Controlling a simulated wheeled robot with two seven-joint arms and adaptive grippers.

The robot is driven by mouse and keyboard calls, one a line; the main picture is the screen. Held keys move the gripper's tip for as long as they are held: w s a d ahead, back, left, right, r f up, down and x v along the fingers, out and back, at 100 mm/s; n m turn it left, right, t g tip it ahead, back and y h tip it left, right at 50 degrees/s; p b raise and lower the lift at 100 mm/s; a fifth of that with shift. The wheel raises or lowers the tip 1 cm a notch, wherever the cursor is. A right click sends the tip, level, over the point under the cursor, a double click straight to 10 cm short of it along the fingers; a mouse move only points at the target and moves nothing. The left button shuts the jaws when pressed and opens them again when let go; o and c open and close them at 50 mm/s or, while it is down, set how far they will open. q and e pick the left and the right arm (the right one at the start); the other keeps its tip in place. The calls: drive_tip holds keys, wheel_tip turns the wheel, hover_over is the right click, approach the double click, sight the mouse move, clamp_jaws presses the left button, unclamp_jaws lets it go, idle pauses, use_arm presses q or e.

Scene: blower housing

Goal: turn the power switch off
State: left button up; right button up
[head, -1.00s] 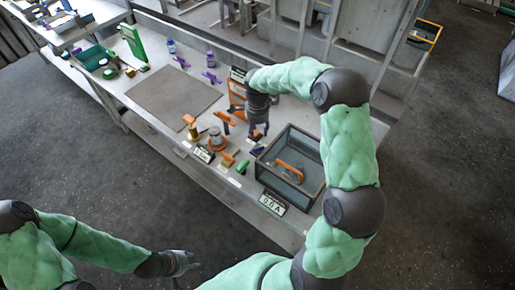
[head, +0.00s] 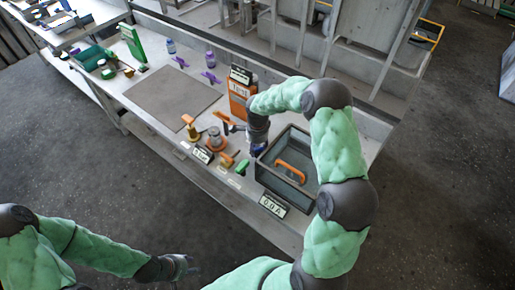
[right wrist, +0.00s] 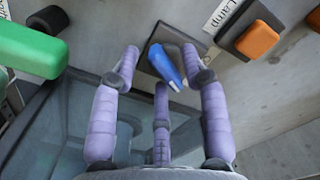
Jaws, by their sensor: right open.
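A blue switch lever (right wrist: 167,66) on a dark base plate is between the fingertips of my right gripper (right wrist: 161,62) in the right wrist view. No label on it is readable, so I cannot tell for certain that it is the power switch. The fingers are spread around it, and contact is not clear. In the head view my right gripper (head: 257,143) reaches down over the bench beside the grey bin, with the lever mostly hidden. My left gripper (head: 180,266) hangs low at the left, away from the bench; its fingers are too small to judge.
An orange block on a black base (right wrist: 257,40) beside a "Lamp" label and a green block (right wrist: 30,48) flank the lever. The grey bin (head: 262,178) holds an orange-handled thing. A display reading 0.0 A (head: 273,206) stands before it. An orange panel (head: 238,100) stands behind.

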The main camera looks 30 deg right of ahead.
drive_tip(key=shift+c, duration=0.3)
clamp_jaws()
drive_tip(key=shift+n, duration=0.3)
drive_tip(key=n, duration=0.5)
drive_tip(key=shift+s+d, duration=0.15)
drive_tip(key=n, duration=0.6)
drive_tip(key=shift+d+p, duration=0.2)
drive_tip(key=shift+p, duration=0.2)
drive_tip(key=shift+n, duration=0.3)
drive_tip(key=shift+o, duration=0.3)
unclamp_jaws()
